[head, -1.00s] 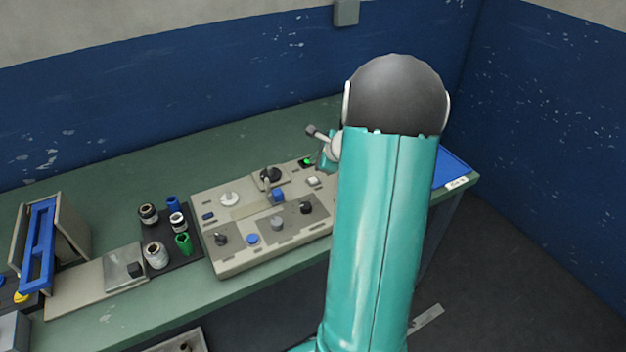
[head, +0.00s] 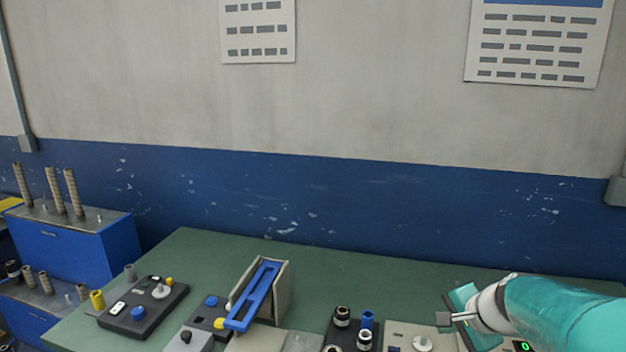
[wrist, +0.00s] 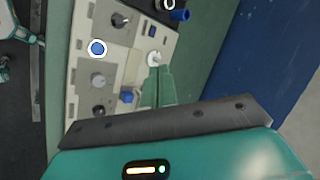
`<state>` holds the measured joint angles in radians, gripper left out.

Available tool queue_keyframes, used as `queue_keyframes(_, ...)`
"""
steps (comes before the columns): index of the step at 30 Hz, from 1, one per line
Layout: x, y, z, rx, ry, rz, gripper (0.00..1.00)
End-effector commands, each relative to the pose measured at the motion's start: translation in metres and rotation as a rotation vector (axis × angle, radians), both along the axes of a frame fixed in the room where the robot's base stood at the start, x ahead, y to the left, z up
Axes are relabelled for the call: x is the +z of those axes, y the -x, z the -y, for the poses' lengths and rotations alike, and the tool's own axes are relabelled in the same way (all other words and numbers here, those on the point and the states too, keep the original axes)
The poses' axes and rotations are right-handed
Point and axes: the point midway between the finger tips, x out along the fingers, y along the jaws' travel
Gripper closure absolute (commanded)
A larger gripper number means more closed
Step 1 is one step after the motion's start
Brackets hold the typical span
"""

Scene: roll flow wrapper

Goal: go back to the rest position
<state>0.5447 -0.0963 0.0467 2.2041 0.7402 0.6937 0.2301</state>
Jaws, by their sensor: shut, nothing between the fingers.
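My gripper (wrist: 157,88) shows in the wrist view with its green fingers together and nothing between them. It hangs above the beige control panel (wrist: 88,60), apart from it as far as I can tell. The panel has a white round knob (wrist: 153,58), a blue button (wrist: 97,48) and a blue block (wrist: 127,97). In the head view, my gripper and teal arm come in from the right edge, over the panel (head: 398,330), which is mostly cut off by the lower edge. The fingertips are hard to make out there.
The green bench (head: 190,250) carries a tilted blue frame on a beige stand (head: 284,290), a dark button box (head: 140,308) and black, white and blue cylinders (head: 366,320). Blue cabinets with rods (head: 75,250) stand at left. The wall is behind; the bench's back strip is clear.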

Motion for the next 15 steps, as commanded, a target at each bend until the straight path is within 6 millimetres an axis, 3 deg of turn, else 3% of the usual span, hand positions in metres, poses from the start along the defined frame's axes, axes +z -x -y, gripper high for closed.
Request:
queue_keyframes(1,0.01,0.011,-0.025,0.096,0.059,0.002,1.0)
queue_keyframes(6,0.029,0.057,-0.084,0.405,0.272,-0.006,1.0)
queue_keyframes(10,0.038,0.097,-0.114,0.622,0.441,-0.006,1.0)
queue_keyframes(15,0.044,0.144,-0.135,0.864,0.653,0.001,1.0)
